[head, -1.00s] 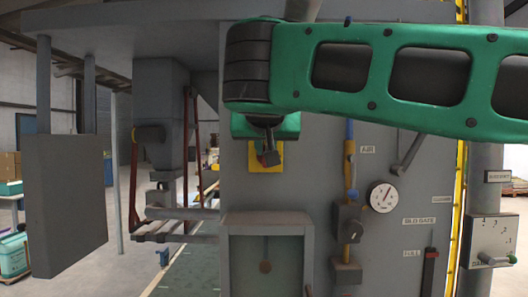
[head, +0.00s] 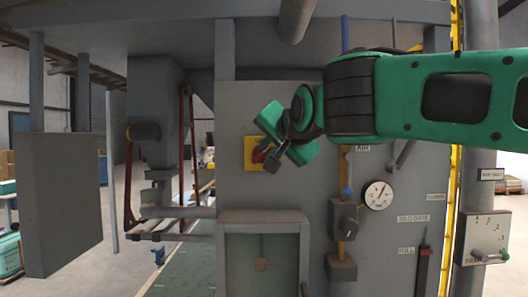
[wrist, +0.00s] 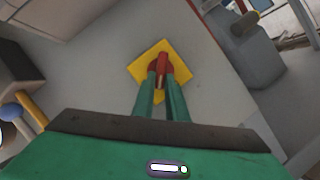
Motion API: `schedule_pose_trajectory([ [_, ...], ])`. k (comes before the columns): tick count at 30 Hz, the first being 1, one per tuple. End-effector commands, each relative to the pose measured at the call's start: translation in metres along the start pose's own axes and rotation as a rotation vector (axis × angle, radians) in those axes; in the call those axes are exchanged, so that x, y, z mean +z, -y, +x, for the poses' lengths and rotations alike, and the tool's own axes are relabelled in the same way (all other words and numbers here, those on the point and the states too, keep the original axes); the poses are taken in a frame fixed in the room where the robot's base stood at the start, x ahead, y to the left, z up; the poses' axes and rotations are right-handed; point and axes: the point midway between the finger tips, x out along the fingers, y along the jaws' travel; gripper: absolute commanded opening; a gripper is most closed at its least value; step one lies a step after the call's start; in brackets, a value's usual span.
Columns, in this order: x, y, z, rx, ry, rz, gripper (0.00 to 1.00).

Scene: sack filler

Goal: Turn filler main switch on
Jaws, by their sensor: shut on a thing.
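The filler main switch has a red handle on a yellow square plate (head: 250,147), fixed to the grey front panel of the filler. The red handle (wrist: 162,63) sits at the middle of the plate (wrist: 178,52) in the wrist view. My gripper (wrist: 163,78) is shut on the red handle, with its two green fingers on either side of it. In the head view my gripper (head: 267,160) reaches the plate from the right and covers part of the handle. In the wrist view the plate appears as a diamond, tilted against the picture edges.
To the right on the panel are a dial gauge (head: 378,195), a vertical pipe with a valve (head: 343,222) and a black lever (head: 424,262). A box-like recess (head: 262,218) is below the switch. A grey hanging box (head: 62,200) is at the left.

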Motion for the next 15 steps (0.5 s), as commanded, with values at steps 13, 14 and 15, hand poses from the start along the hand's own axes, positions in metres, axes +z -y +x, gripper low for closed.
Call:
schedule_pose_trajectory([
  [13, 0.002, -0.015, 0.001, -0.152, -0.003, 0.387, 0.00],
  [14, 0.002, -0.016, 0.002, -0.161, -0.003, 0.412, 0.00],
  [15, 0.002, -0.017, 0.002, -0.175, -0.004, 0.442, 0.00],
])
